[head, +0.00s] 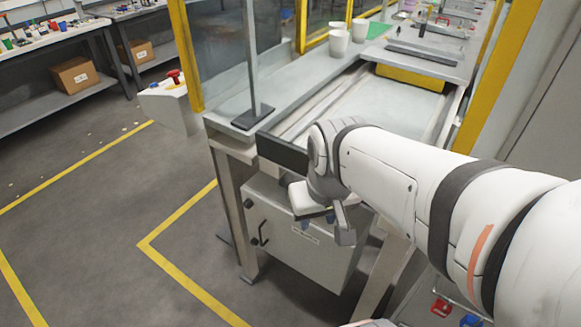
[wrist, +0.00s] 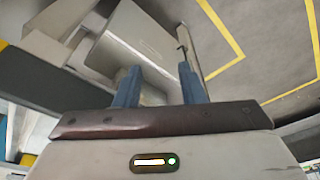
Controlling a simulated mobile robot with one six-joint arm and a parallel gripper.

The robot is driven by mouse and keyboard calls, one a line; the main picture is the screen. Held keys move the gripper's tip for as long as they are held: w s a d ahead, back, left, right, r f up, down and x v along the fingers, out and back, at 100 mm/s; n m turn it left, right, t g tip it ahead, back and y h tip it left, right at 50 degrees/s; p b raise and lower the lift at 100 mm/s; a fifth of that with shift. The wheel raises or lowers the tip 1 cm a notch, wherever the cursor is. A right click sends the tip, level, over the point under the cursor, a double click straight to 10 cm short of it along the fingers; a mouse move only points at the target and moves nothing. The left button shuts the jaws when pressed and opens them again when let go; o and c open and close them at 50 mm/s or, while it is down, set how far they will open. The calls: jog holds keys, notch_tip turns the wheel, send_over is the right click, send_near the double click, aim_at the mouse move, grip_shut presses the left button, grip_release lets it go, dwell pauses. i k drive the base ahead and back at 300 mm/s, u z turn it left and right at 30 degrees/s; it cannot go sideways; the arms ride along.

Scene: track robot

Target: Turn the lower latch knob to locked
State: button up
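The grey latch cabinet (head: 318,262) hangs under the conveyor table. On the left part of its front sit two dark knobs, the upper knob (head: 249,203) and the lower latch knob (head: 254,241), with a black handle (head: 263,234) beside them. My gripper (head: 318,221) is in front of the cabinet, to the right of the knobs and apart from them. In the wrist view my gripper (wrist: 158,88) has two blue fingers spread with nothing between them. The cabinet (wrist: 135,40) shows upside down beyond the fingers. I cannot tell how the lower knob is turned.
Grey table legs (head: 232,195) stand beside the cabinet. The floor (head: 110,240) to the left is open, with yellow lines. White cups (head: 338,43) stand on the table above. A low box with a red button (head: 172,78) stands at the back left.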

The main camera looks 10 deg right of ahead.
aim_at(253, 241)
jog(key=u, duration=0.45)
jog(key=k, duration=0.5)
jog(key=u, duration=0.3)
jog(key=i, duration=0.9)
jog(key=u, duration=0.5)
